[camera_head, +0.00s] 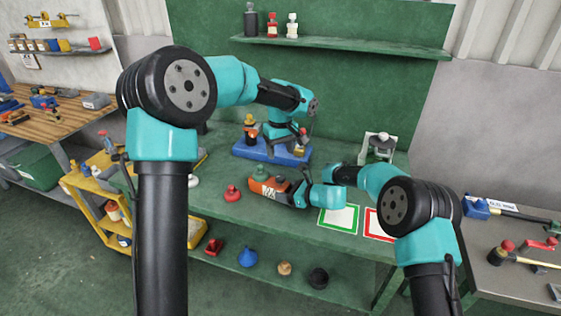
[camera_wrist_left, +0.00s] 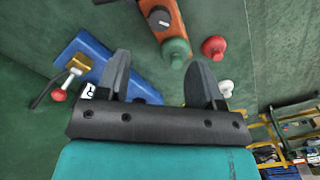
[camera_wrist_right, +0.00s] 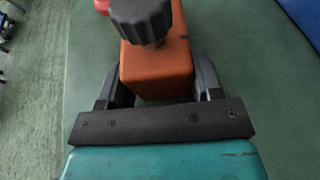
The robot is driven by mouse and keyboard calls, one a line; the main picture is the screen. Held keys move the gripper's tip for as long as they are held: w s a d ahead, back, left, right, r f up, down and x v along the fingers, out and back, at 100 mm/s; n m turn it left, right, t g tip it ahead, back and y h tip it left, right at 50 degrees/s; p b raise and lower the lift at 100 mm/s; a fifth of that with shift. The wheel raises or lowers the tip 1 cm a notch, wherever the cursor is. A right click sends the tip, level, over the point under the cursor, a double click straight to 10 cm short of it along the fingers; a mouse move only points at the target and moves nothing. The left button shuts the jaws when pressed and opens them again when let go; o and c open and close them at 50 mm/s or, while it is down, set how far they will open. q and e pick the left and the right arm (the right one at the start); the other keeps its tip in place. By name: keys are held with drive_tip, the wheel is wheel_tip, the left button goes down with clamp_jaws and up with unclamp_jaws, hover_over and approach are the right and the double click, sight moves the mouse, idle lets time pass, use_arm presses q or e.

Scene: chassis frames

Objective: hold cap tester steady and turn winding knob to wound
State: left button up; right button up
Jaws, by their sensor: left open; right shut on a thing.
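The cap tester (camera_head: 268,188) is an orange block with a green cap on its far end, lying on the green bench. My right gripper (camera_wrist_right: 158,75) is shut on the near end of its orange body (camera_wrist_right: 157,80). The dark ribbed winding knob (camera_wrist_right: 143,18) stands on top of the body, beyond the right fingers. It also shows in the left wrist view (camera_wrist_left: 159,17). My left gripper (camera_wrist_left: 158,78) is open and empty, above the bench by the blue base, apart from the tester.
A blue base (camera_head: 245,150) with a small clamp stands behind the tester. A red piece (camera_head: 232,193) and a white piece (camera_head: 193,181) lie to its left. Green-framed (camera_head: 338,230) and red-framed (camera_head: 370,232) cards lie to the right. A shelf below holds several small objects.

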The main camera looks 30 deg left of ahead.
sight(280, 176)
use_arm(q)
drive_tip(key=shift+r, duration=0.6)
drive_tip(key=shift+n, duration=1.7)
drive_tip(key=shift+f, duration=0.1)
wheel_tip(280, 176, down, 12)
drive_tip(key=shift+r, duration=0.15)
drive_tip(key=shift+c, duration=0.2)
drive_tip(key=c, duration=0.9)
